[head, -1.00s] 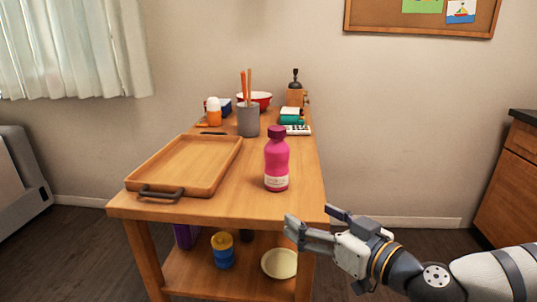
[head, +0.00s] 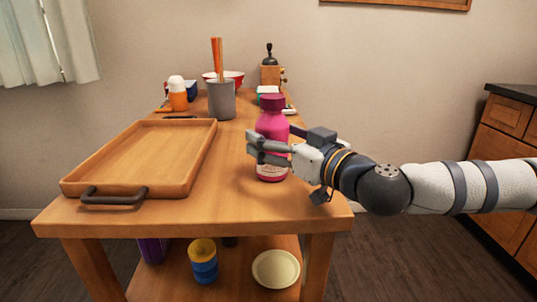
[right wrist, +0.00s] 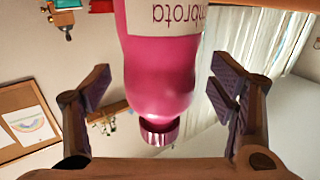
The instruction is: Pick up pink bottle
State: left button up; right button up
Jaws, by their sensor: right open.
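The pink bottle (head: 271,128) stands upright on the wooden table, near its right edge, with a dark pink cap and a white label. My right gripper (head: 268,151) is at the bottle's mid-height, its fingers reaching around it, with one finger passing in front. In the right wrist view the bottle (right wrist: 160,65) appears upside down between the two spread fingers (right wrist: 160,98), with a gap on each side. The right gripper is open. My left gripper is not in view.
A wooden tray (head: 72,188) with a dark handle lies left of the bottle. A grey cup (head: 222,101) with orange sticks, an orange bottle (head: 178,97), a red bowl (head: 236,79) and a grinder (head: 271,72) stand behind. The tabletop in front of the bottle is clear.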

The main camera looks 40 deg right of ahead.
jog(key=shift+w, duration=0.75)
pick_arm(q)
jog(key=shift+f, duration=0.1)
pick_arm(e)
jog(key=c, duration=1.3)
jog(key=shift+o, duration=0.2)
jog(key=shift+r, duration=0.15)
